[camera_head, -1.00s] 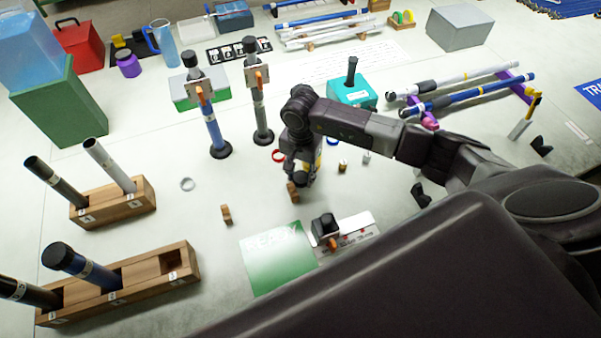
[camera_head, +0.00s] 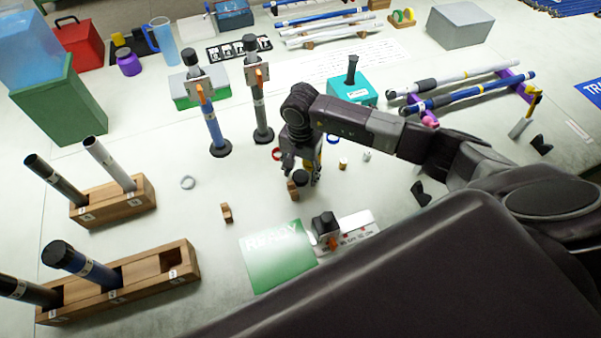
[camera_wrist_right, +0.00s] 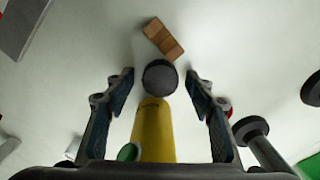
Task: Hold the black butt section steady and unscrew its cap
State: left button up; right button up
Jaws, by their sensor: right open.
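My right gripper (camera_head: 300,175) is open, low over the middle of the table; its two fingers show spread in the right wrist view (camera_wrist_right: 160,90). A round dark cap-like piece (camera_wrist_right: 160,77) sits between the fingertips without visible contact, in front of a yellow cylinder (camera_wrist_right: 154,130); I cannot tell whether they are joined. A black section (camera_head: 27,293) leans in the long wooden rack at bottom left, its end cut off by the picture edge. A blue section with a black cap (camera_head: 58,253) stands beside it. My left gripper is not in view.
A small wooden block (camera_head: 292,190) lies right by the gripper, another (camera_head: 226,212) to its left. Two upright rods in clamps, blue (camera_head: 214,132) and dark (camera_head: 259,115), stand behind. A green READY mat (camera_head: 270,262) lies in front. Table left of the gripper is mostly clear.

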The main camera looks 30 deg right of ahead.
aim_at(301, 176)
notch_tip(301, 176, up, 12)
jog(key=b, duration=0.3)
jog(key=shift+f, duration=0.2)
